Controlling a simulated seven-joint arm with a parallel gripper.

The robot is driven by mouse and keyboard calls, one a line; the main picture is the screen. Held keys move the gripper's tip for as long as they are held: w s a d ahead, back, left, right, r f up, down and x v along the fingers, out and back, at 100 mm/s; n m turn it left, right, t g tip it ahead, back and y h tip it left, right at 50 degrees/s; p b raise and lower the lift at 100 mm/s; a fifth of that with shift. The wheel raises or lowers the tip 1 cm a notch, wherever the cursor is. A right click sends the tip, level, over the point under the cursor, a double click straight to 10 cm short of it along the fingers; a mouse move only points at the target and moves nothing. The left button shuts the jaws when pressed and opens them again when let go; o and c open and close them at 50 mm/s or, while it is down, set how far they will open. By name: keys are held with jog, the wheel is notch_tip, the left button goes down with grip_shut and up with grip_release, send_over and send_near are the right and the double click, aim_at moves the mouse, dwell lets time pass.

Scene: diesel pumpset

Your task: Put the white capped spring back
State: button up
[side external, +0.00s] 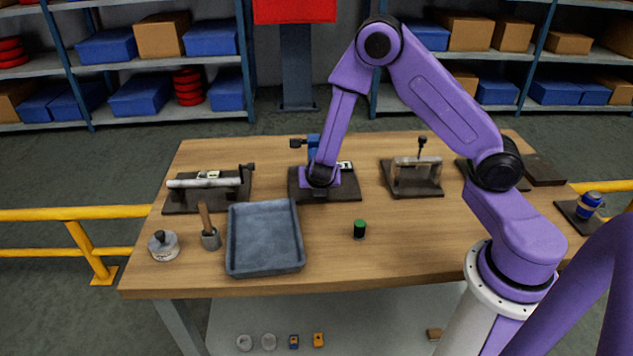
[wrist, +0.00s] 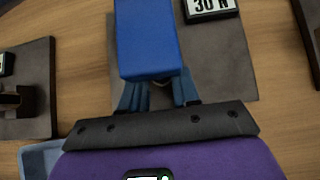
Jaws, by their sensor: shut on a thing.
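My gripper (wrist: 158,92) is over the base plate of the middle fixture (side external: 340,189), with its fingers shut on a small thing. Only a pale bit of this thing (wrist: 160,84) shows between the fingers in the wrist view; it fits the white capped spring, but its spring body is hidden. The fixture's tall blue block (wrist: 150,40) stands right in front of the fingertips and covers part of them. A "30 N" label (wrist: 210,8) lies on the plate beside it. I cannot tell whether the held thing touches the fixture. The side view hides the fingertips behind my wrist.
An empty grey tray (side external: 264,240) stands at the front left of the table. A green-capped piece (side external: 360,229) stands right of it. Other fixtures stand at the left (side external: 208,189) and right (side external: 413,180).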

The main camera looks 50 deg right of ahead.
jog(key=shift+s+a, duration=2.45)
jog(key=shift+r, duration=0.1)
jog(key=shift+r, duration=2.4)
jog(key=s+a, duration=0.1)
jog(key=s, duration=0.1)
jog(key=s+a+f, duration=0.1)
jog(key=s+a, duration=0.1)
jog(key=s, duration=0.1)
jog(key=s+a, duration=0.2)
jog(key=shift+s+a+f, duration=0.1)
jog(key=shift+s+f, duration=0.1)
jog(key=shift+s+a, duration=0.25)
jog(key=shift+s, duration=0.35)
jog(key=shift+f, duration=0.15)
jog(key=shift+f, duration=2.2)
